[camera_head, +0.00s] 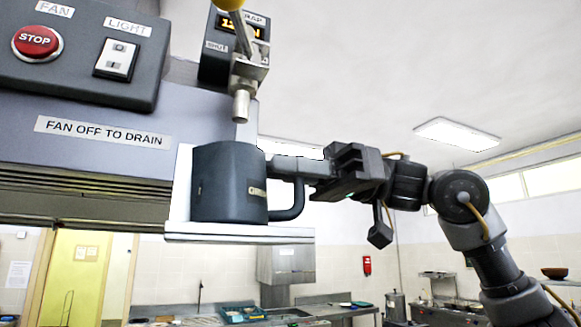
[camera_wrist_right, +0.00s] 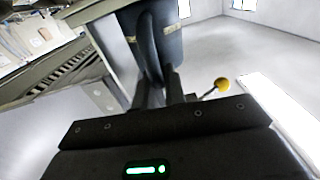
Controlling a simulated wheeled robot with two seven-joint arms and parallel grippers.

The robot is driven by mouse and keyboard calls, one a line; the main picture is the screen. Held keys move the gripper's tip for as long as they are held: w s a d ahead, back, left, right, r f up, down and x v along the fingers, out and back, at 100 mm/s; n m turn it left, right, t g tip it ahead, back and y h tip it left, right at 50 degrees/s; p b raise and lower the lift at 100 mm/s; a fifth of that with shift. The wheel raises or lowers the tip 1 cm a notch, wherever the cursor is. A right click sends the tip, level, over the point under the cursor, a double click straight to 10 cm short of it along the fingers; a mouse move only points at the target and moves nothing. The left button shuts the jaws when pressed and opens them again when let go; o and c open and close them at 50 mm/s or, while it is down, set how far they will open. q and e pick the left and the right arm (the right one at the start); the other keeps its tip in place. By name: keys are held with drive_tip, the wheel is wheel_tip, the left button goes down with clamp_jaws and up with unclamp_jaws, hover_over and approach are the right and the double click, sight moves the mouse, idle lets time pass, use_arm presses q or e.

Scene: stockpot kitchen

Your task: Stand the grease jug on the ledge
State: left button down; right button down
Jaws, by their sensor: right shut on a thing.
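The grease jug (camera_head: 225,185) is a dark grey, upright cylinder with a side handle (camera_head: 291,203) toward the right. It stands over the pale ledge (camera_head: 240,236), its base at or very near the ledge's top; I cannot tell whether it bears on it. My right gripper (camera_head: 292,170) reaches in from the right and is shut on the jug's handle. In the right wrist view the jug (camera_wrist_right: 173,35) is beyond the fingers (camera_wrist_right: 160,88), with the handle between them. My left gripper is not in view.
A drain tap's metal spout (camera_head: 241,105) hangs just above the jug, below a display box (camera_head: 218,60). Left of it is the hood with a control panel (camera_head: 80,50) and a "FAN OFF TO DRAIN" label (camera_head: 101,132). Counters (camera_head: 330,312) lie far below.

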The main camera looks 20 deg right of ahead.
drive_tip(key=shift+f, duration=0.25)
drive_tip(key=c, duration=1.4)
unclamp_jaws()
drive_tip(key=shift+o, duration=0.2)
drive_tip(key=shift+w+d+b, duration=0.1)
drive_tip(key=shift+d+b, duration=0.25)
drive_tip(key=shift+d, duration=0.15)
drive_tip(key=d, duration=0.9)
drive_tip(key=shift+w+d+b, duration=0.3)
drive_tip(key=shift+d+b, duration=0.05)
